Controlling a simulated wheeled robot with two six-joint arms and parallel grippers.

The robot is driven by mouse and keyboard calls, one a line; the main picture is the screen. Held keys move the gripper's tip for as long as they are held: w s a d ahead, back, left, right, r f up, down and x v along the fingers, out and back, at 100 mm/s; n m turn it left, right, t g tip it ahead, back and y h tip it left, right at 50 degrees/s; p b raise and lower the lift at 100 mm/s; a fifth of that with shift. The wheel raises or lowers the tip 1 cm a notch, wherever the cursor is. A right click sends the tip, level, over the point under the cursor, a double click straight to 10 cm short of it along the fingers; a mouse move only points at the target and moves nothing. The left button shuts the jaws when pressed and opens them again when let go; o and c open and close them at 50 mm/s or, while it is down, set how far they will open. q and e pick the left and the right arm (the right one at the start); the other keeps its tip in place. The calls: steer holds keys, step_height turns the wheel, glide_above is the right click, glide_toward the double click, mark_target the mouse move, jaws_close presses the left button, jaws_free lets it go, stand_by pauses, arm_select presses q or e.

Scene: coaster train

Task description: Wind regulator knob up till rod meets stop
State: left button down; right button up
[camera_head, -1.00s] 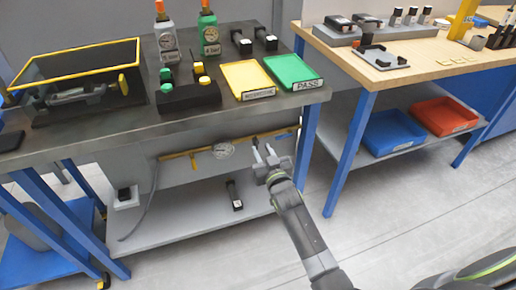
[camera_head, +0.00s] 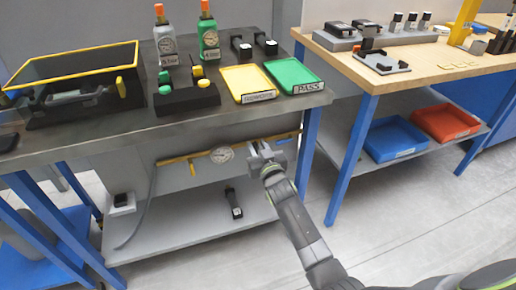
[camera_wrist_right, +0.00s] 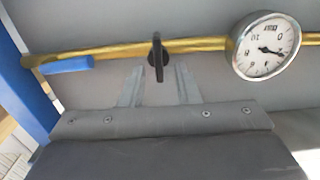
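A black regulator knob (camera_wrist_right: 157,57) sits on a brass pipe (camera_wrist_right: 110,51) in the right wrist view. My right gripper (camera_wrist_right: 157,84) is open, its two grey fingers on either side of the knob's lower part in the picture; I cannot tell whether they touch it. A round white gauge (camera_wrist_right: 265,47) is on the pipe to the right, seen upside down. In the head view, my right gripper (camera_head: 262,152) is at the pipe (camera_head: 200,153) under the dark bench, right of the gauge (camera_head: 221,154), and hides the knob. I cannot make out a rod or stop. My left gripper is out of view.
A blue lever (camera_wrist_right: 68,65) is on the pipe at left in the wrist view. The dark bench top (camera_head: 100,140) overhangs the pipe. A grey lower shelf (camera_head: 180,232) holds a small black device (camera_head: 233,203). A blue bench leg (camera_head: 308,145) stands close right of the gripper.

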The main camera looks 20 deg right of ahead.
jaws_close()
steer(key=shift+f, duration=0.15)
